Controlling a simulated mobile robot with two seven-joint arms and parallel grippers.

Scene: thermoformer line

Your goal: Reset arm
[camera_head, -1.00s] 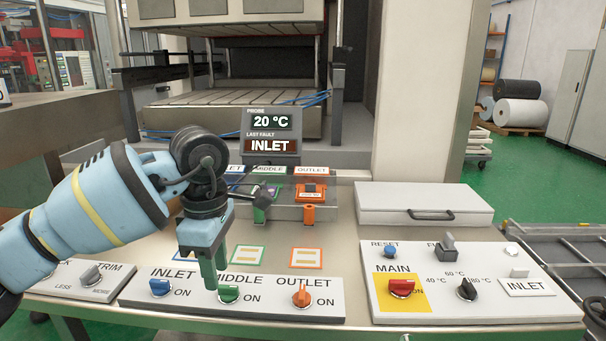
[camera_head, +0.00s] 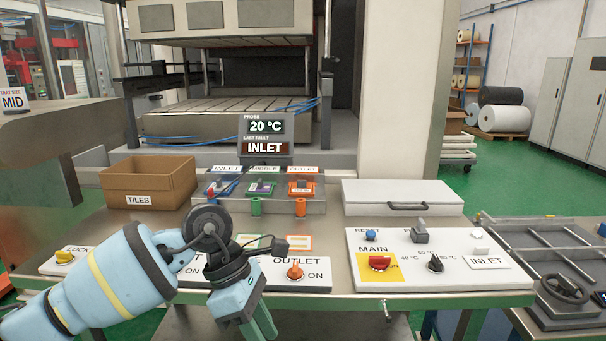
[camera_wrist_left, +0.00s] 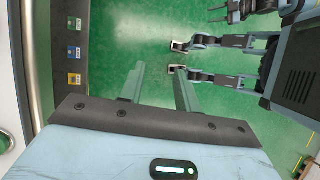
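My left arm comes in from the left in the head view. My left gripper (camera_head: 262,325) points down in front of the console's front edge, its tips close to the bottom of the picture. In the left wrist view the two green fingers of my left gripper (camera_wrist_left: 160,88) stand apart with nothing between them, over the green floor.
The console has an outlet knob (camera_head: 294,269), a red main switch (camera_head: 380,263) and a blue reset button (camera_head: 371,236). A cardboard tiles box (camera_head: 150,184) stands at the back left. A display (camera_head: 265,136) reads 20 °C and INLET. Green floor is open at right.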

